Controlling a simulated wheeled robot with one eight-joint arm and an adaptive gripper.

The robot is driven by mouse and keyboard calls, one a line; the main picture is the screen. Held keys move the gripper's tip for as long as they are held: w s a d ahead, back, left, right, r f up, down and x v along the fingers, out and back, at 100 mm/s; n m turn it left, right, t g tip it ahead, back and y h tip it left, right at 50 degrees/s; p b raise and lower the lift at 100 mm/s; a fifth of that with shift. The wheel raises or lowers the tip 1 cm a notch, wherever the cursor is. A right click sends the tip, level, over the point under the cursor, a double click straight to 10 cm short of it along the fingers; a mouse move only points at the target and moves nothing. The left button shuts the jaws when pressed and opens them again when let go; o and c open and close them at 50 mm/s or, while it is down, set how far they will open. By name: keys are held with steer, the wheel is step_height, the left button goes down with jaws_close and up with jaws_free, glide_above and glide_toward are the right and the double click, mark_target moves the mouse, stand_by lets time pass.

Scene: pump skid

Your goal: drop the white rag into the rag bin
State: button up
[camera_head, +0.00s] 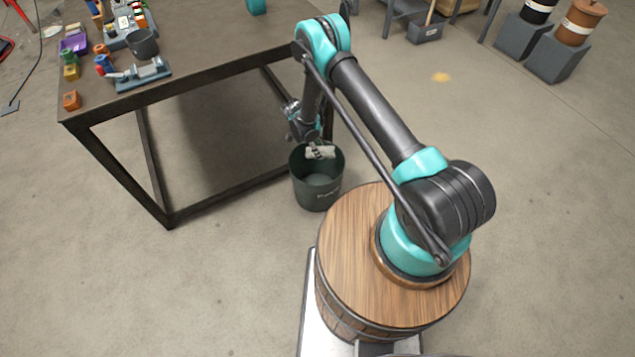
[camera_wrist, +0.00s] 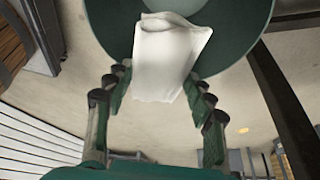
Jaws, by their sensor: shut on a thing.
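The white rag (camera_wrist: 172,55) hangs between the two fingers of my gripper (camera_wrist: 160,85) in the wrist view. In the head view the rag (camera_head: 320,152) shows at the mouth of the dark green rag bin (camera_head: 318,192), in front of its far rim. My gripper (camera_head: 318,143) is shut on the rag, just above the bin's opening. The bin stands upright on the floor beside the table and looks empty inside. Its green wall also shows behind the rag in the wrist view (camera_wrist: 105,20). The lettering on the bin is too small to read.
A dark metal-framed table (camera_head: 185,85) stands to the left of the bin, with a grey mug (camera_head: 142,42), a blue-grey clamp-like tool (camera_head: 140,76) and several small coloured parts on it. Drums on grey blocks (camera_head: 560,58) stand at the far right.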

steer(key=shift+f, duration=1.15)
steer(key=o, duration=1.2)
steer(key=v, duration=1.2)
